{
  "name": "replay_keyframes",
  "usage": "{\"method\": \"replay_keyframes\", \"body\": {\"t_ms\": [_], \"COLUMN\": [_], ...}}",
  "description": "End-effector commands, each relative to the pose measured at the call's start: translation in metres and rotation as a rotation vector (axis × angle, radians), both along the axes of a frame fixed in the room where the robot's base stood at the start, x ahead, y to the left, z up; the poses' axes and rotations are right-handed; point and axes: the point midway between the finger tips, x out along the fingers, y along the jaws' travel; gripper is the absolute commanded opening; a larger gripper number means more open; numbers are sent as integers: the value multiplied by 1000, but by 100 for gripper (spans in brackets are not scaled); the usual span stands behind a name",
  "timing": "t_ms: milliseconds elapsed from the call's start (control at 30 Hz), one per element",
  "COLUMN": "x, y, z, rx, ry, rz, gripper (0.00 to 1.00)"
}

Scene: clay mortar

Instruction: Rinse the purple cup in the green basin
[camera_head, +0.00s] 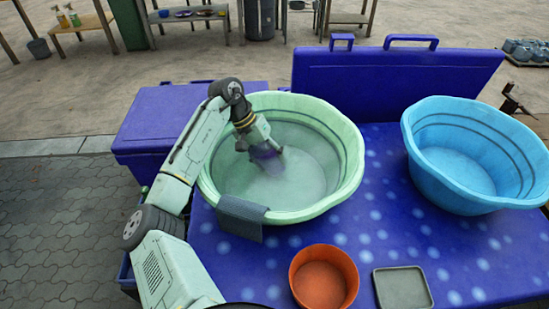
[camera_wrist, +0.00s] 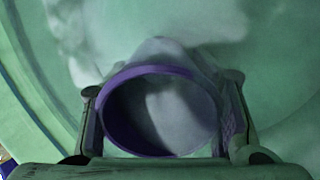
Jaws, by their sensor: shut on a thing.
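The purple cup (camera_head: 267,158) is inside the green basin (camera_head: 352,150), low in the left-middle part of it. My gripper (camera_head: 254,150) reaches down over the basin's back left rim and is shut on the cup. In the wrist view the cup's round mouth (camera_wrist: 160,72) faces the camera between the two fingers of my gripper (camera_wrist: 165,130). The basin holds cloudy, pale water (camera_head: 300,178). The cup's lower part looks to be in the water, but I cannot tell how deep.
A grey cloth (camera_head: 241,214) hangs over the basin's front rim. A blue basin (camera_head: 412,125) stands at the right. An orange bowl (camera_head: 324,283) and a grey square tray (camera_head: 402,288) lie in front on the blue spotted table (camera_head: 372,235). A blue raised panel (camera_head: 400,78) stands behind.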

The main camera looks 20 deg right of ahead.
Motion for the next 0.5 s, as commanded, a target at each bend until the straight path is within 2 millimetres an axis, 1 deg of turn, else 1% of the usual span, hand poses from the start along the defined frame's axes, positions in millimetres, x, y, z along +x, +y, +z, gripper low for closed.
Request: {"method": "replay_keyframes", "body": {"t_ms": [300, 400, 500], "x": [-7, -7, -6], "y": [-23, -25, -21], "z": [0, 0, 0], "rx": [-1, 0, -1], "ry": [1, 0, 1], "rz": [-4, -1, 0], "gripper": [25, 25, 25]}}
